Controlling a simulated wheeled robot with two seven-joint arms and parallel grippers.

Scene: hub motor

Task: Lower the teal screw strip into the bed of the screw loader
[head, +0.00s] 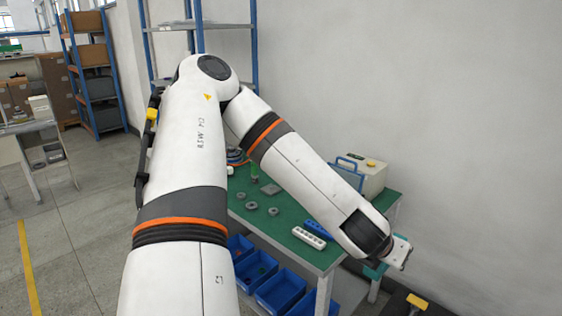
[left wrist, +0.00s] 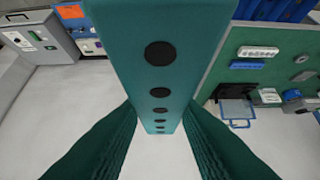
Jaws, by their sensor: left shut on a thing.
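The teal screw strip (left wrist: 160,75) is a long teal bar with a row of dark round holes. In the left wrist view it fills the middle, running from the top edge down between my fingers. My left gripper (left wrist: 158,115) is shut on it, one dark teal finger on each side. My right gripper is out of view.
A green-topped bench (head: 262,223) carries a white strip (head: 308,238), a blue strip (head: 319,229), grey round parts and a pale blue-handled box (head: 365,178). Blue bins (head: 279,291) sit below. A grey machine (left wrist: 42,38) stands at upper left in the wrist view.

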